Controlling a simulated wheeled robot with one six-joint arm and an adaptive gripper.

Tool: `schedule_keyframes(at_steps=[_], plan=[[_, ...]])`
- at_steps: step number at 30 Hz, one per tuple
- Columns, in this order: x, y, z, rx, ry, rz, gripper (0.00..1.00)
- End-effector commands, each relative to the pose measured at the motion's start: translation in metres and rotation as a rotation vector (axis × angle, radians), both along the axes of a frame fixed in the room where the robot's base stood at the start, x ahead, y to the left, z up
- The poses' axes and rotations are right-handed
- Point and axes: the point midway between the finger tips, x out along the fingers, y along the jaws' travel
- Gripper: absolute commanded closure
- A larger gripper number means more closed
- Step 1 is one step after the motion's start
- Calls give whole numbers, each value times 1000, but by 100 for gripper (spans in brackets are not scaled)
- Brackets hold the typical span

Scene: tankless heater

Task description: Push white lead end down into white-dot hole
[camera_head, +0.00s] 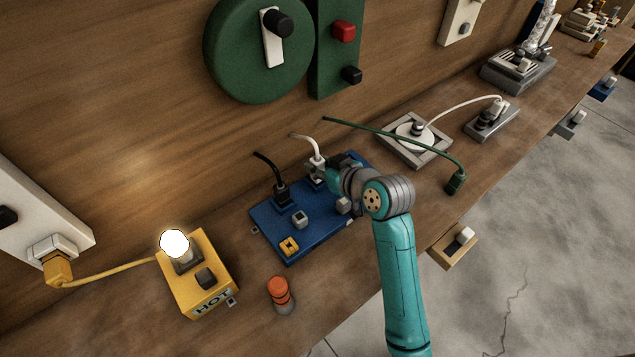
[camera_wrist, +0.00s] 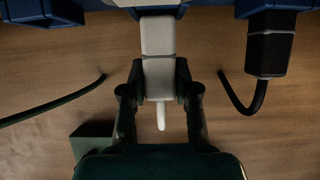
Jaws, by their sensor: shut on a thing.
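The white lead end (camera_head: 316,163) is upright over the back of the blue board (camera_head: 268,227), right of the black lead. My gripper (camera_head: 326,174) reaches it from the right. In the wrist view, the two fingers of my gripper (camera_wrist: 158,93) are shut on the sides of the white lead end (camera_wrist: 158,40), with its short cable tail between them. The far end of the plug meets a pale socket block (camera_wrist: 150,4) at the top edge. I cannot tell how deep it sits. The white dot and its hole are hidden.
The black lead (camera_head: 281,190) stands in the blue board, close beside the white one; it also shows in the wrist view (camera_wrist: 268,50). A green cable (camera_head: 400,138) arches behind my arm. A yellow HOT lamp box (camera_head: 203,280) and orange-topped peg (camera_head: 279,290) stand at the front left.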

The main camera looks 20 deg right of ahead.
Motion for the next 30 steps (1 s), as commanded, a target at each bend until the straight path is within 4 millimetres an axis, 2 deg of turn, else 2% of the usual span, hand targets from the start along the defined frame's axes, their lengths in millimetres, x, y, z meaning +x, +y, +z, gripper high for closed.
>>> schedule_keyframes(at_steps=[30], plan=[[0, 0, -11, 0, 0, 0, 100]])
